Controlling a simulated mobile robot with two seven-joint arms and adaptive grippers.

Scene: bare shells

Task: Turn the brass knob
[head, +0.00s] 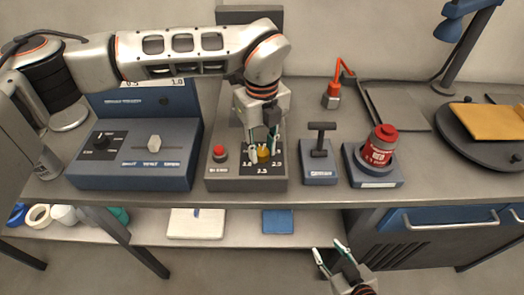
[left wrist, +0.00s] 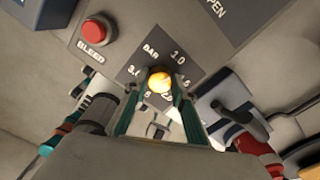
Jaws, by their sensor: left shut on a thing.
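The brass knob (head: 263,153) sits on a dark dial plate with numbers, on the grey control box (head: 222,183). In the left wrist view the knob (left wrist: 159,82) is round and shiny, with the word BAR and numbers around it. My left gripper (head: 264,150) comes down from above and is shut on the knob, its fingers (left wrist: 158,92) on either side of it. My right gripper (head: 332,250) is open and empty, low in front of the bench edge.
A red BLEED button (left wrist: 96,31) is beside the dial; it also shows in the head view (head: 220,153). A blue box with a black dial (head: 101,140) stands left. A black T-handle (head: 320,140) and a red canister (head: 380,146) on a blue base stand right.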

